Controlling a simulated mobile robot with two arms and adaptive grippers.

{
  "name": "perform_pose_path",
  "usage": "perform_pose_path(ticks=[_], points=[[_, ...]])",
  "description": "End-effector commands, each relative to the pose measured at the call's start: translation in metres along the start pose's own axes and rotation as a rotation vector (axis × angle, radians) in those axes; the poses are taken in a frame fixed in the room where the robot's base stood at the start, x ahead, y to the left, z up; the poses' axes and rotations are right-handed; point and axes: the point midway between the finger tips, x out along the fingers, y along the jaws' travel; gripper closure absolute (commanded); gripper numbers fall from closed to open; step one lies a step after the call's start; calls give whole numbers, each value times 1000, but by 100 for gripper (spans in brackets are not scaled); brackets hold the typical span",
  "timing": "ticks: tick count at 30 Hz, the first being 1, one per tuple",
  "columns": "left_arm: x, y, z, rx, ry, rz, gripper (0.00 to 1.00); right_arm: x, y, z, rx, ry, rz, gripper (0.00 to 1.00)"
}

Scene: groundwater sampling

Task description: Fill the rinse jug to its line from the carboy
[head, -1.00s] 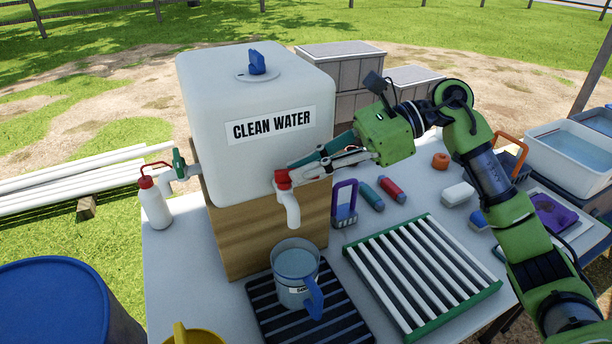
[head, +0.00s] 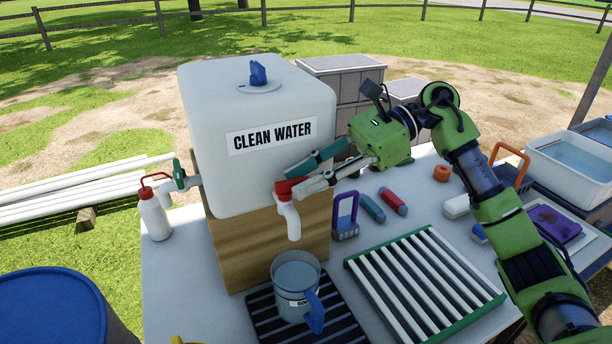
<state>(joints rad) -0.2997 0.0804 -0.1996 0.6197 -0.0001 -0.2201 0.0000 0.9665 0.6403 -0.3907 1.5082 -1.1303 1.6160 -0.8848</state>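The white carboy (head: 225,165) labelled CLEAN WATER stands on a wooden stand (head: 250,245). Its front tap has a red handle (head: 289,187) and a white spout (head: 292,221). The rinse jug (head: 292,285), grey-blue with a blue handle, stands upright below the spout on a black slatted mat (head: 345,325). No stream shows between spout and jug; the jug's fill line and water level cannot be made out. My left gripper is out of view.
A white wash bottle (head: 154,213) stands left of the carboy by a green side valve (head: 179,175). A slatted rack (head: 425,285) lies right of the jug. A blue barrel (head: 60,305) stands front left.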

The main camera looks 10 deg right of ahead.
Motion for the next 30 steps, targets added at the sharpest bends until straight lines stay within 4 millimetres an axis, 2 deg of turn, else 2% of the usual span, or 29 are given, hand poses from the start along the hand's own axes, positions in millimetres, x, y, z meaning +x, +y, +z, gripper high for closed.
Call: perform_pose_path(ticks=[6,10,24,30], points=[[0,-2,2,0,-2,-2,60,-1,0,0,0,0,0,75],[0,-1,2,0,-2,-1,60,-10,-1,1,0,-1,-3,75],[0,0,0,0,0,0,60,-100,-1,0,2,-1,-3,75],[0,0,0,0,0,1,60,-118,0,0,0,-1,-1,75]])
